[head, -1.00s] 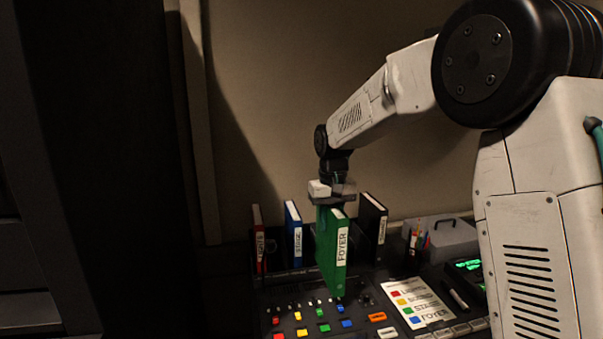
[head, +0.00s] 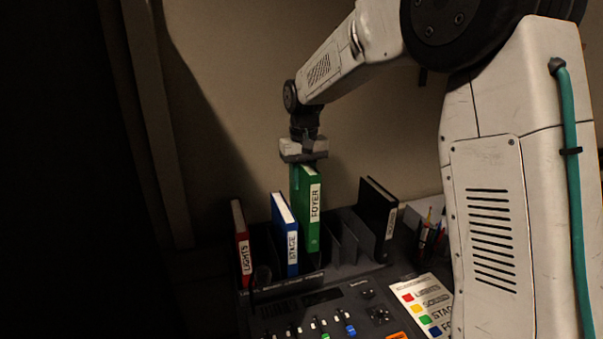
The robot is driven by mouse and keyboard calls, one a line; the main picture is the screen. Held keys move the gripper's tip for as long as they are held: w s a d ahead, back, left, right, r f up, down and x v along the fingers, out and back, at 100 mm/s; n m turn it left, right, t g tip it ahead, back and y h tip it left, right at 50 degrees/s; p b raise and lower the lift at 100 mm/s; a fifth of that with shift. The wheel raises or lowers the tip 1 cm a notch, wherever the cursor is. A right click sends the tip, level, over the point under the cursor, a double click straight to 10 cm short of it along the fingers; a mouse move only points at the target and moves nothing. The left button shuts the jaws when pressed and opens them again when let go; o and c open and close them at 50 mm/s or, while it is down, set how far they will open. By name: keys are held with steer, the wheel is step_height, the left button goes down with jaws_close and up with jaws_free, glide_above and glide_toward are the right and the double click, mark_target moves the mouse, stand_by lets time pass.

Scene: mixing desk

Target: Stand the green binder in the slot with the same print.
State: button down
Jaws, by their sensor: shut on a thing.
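The green binder (head: 312,215) has a white spine label that reads FOYER. My gripper (head: 304,158) is shut on its top edge and holds it upright. The binder is at the dark rack (head: 345,265), just right of the blue binder (head: 285,235) labelled STAGE. Its lower end looks a little higher than the blue binder's; I cannot tell whether it is inside a slot. Bare dividers show to its right. Any print on the slots is too small or dark to read.
A red binder (head: 242,245) labelled LIGHTS stands at the rack's left, a black binder (head: 377,220) at its right. The mixing desk (head: 330,310) lies in front. A colour-coded card (head: 425,300) and a pen holder (head: 428,240) are to the right.

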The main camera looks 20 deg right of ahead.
steer(key=shift+s+f, duration=0.1)
steer(key=shift+f, duration=5.7)
steer(key=c, duration=1)
jaws_free()
steer(key=shift+s, duration=0.1)
steer(key=shift+c, duration=0.2)
step_height(320, 180, up, 8)
steer(key=shift+f, duration=0.2)
steer(key=shift+s+r, duration=0.1)
steer(key=shift+r, duration=0.2)
steer(key=s+d+r, duration=0.1)
steer(key=s+r, duration=0.2)
steer(key=s, duration=0.6)
steer(key=s+d+r+t, duration=0.1)
steer(key=s+r, duration=0.3)
steer(key=s, duration=0.5)
steer(key=s+d+r, duration=0.1)
steer(key=s+r, duration=0.2)
steer(key=s, duration=0.6)
steer(key=s+f, duration=0.3)
steer(key=s, duration=0.8)
steer(key=shift+s, duration=0.35)
